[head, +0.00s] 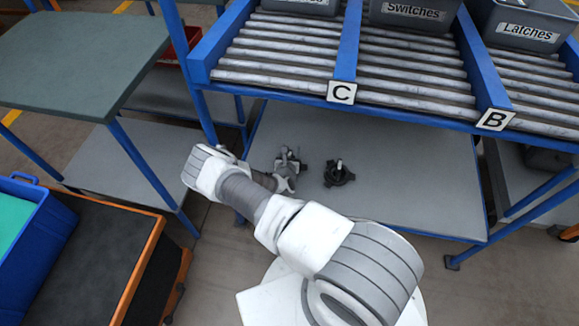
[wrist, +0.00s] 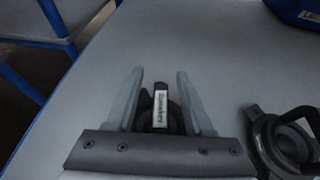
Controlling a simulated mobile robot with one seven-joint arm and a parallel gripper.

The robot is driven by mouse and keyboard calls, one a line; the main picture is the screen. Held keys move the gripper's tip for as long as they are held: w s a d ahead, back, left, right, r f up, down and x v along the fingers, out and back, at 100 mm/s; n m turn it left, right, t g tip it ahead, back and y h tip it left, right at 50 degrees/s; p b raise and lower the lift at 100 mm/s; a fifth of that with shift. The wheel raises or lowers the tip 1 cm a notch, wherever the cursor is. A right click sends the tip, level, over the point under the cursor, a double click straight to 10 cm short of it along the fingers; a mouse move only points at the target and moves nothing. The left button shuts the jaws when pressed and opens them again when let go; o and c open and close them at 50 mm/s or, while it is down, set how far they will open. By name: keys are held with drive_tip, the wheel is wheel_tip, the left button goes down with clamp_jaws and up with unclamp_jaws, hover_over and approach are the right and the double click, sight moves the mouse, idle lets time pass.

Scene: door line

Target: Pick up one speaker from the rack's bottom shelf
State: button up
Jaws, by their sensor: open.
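On the rack's grey bottom shelf (head: 400,195) are two dark round speakers. The left speaker (head: 290,155) is partly hidden by my gripper (head: 287,172). The right speaker (head: 339,174) stands clear, a short way to the right. In the wrist view my gripper (wrist: 160,73) is open, its two grey fingers either side of the left speaker's upright labelled part (wrist: 160,107). Gaps show on both sides, and the lower part of this speaker is hidden by the gripper body. The other speaker (wrist: 286,140) lies to the right, cut by the frame edge.
Roller lanes with signs C (head: 341,92) and B (head: 495,120) and grey bins (head: 412,14) sit above the shelf. A blue rack post (head: 190,70) stands left of my arm. A blue bin (wrist: 297,12) shows at the wrist view's top right. Most of the shelf is bare.

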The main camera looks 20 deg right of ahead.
clamp_jaws()
idle(1.4)
